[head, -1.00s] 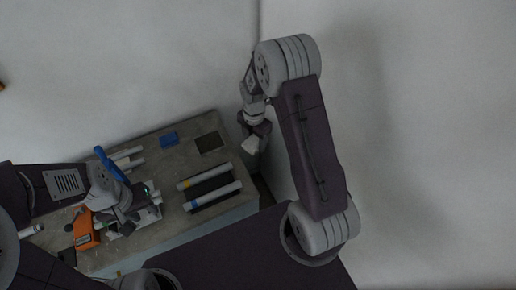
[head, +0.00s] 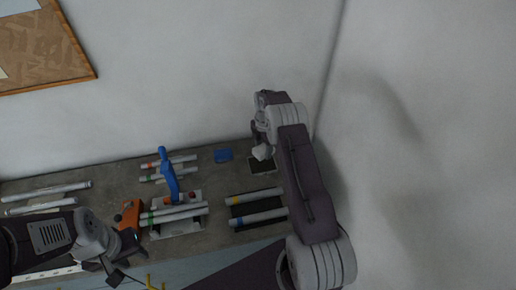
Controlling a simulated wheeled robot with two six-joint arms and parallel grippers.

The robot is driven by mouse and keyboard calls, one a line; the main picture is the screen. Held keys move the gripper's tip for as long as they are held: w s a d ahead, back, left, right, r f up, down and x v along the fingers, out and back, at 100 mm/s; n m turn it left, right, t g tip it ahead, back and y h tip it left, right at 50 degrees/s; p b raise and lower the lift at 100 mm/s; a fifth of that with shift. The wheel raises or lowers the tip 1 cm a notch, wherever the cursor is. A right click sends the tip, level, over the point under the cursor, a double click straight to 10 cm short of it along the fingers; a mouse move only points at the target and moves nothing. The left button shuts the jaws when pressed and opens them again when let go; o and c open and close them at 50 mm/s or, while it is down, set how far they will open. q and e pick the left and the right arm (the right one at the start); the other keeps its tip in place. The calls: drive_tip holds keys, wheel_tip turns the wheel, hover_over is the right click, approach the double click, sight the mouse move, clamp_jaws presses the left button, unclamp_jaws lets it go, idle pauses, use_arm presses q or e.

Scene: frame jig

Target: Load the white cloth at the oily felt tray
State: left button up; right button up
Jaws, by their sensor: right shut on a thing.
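The white cloth (head: 263,152) is a small pale bundle at the tip of my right gripper (head: 262,144), which is shut on it. The oily felt tray (head: 264,167) is a dark, flat square at the back right of the bench. The cloth appears just above the tray's back edge; I cannot tell whether they touch. My arm hides part of the tray's right side. My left gripper (head: 106,270) is low at the front left, over the bench's front edge, with no object visible in it; its jaw opening is unclear.
A blue block (head: 223,155) lies left of the tray. Tubes rest on a dark pad (head: 238,211) and on a white jig plate (head: 187,227). A blue-handled tool (head: 169,178) stands at the jig, with an orange tool (head: 129,216) beside it. Walls close off the back and right.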

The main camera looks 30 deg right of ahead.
sight(262, 164)
drive_tip(key=shift+a+f, duration=0.25)
drive_tip(key=shift+a, duration=0.1)
drive_tip(key=f+b, duration=0.3)
drive_tip(key=f, duration=0.2)
drive_tip(key=shift+d+b, duration=0.2)
drive_tip(key=shift+b, duration=0.1)
drive_tip(key=shift+f, duration=0.2)
drive_tip(key=shift+w+a, duration=0.1)
drive_tip(key=shift+a, duration=0.05)
drive_tip(key=shift+f+b, duration=0.5)
drive_tip(key=shift+b, duration=0.05)
idle(1.3)
drive_tip(key=shift+r+p, duration=2.3)
drive_tip(key=shift+r, duration=1.25)
